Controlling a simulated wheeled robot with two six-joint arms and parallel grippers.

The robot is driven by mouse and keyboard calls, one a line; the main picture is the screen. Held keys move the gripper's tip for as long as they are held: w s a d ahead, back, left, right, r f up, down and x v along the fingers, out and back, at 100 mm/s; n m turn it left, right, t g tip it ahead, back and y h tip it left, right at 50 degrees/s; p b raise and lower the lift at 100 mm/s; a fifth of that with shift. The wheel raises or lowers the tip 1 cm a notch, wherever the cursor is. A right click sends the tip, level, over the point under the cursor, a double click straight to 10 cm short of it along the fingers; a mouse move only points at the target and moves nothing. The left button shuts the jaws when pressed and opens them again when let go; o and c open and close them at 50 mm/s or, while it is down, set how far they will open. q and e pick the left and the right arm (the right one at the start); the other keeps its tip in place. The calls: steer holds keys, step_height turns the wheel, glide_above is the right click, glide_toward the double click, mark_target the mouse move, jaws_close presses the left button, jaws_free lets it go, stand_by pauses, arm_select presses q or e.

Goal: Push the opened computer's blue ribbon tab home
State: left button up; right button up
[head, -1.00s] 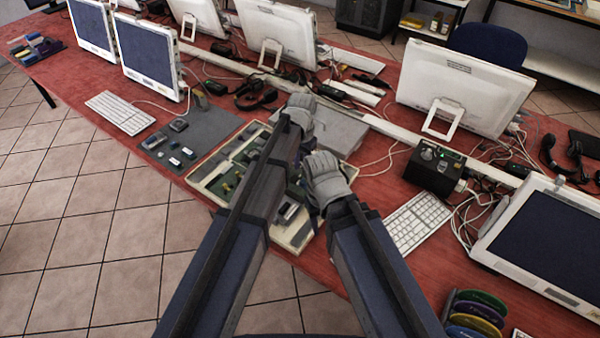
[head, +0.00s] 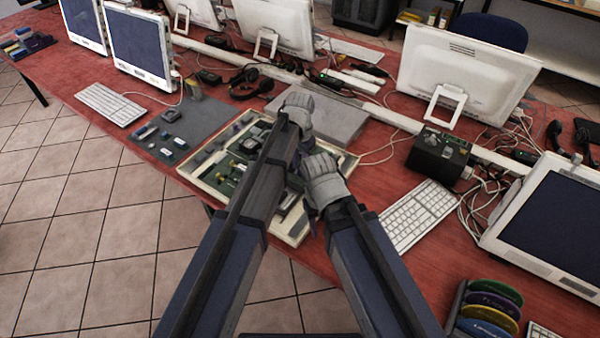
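The opened computer is a shallow cream case (head: 197,183) with green boards and small parts inside, lying on the red table. My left arm crosses over it and hides much of its middle. My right gripper (head: 321,172), also grey, is over the case's right side. I cannot tell whether either touches anything, or whether the fingers are open or shut. I cannot make out the blue ribbon tab; it is hidden or too small.
A grey mat (head: 200,127) with small parts lies left of the case. The flat grey panel (head: 335,118) lies behind it. A white keyboard (head: 420,216), black box (head: 438,160) and loose cables (head: 490,195) are at right. Coloured discs (head: 492,312) stand at front right.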

arm_select(q)
steer(key=shift+f, duration=0.55)
steer(key=shift+c, duration=0.2)
jaws_close()
stand_by(0.9)
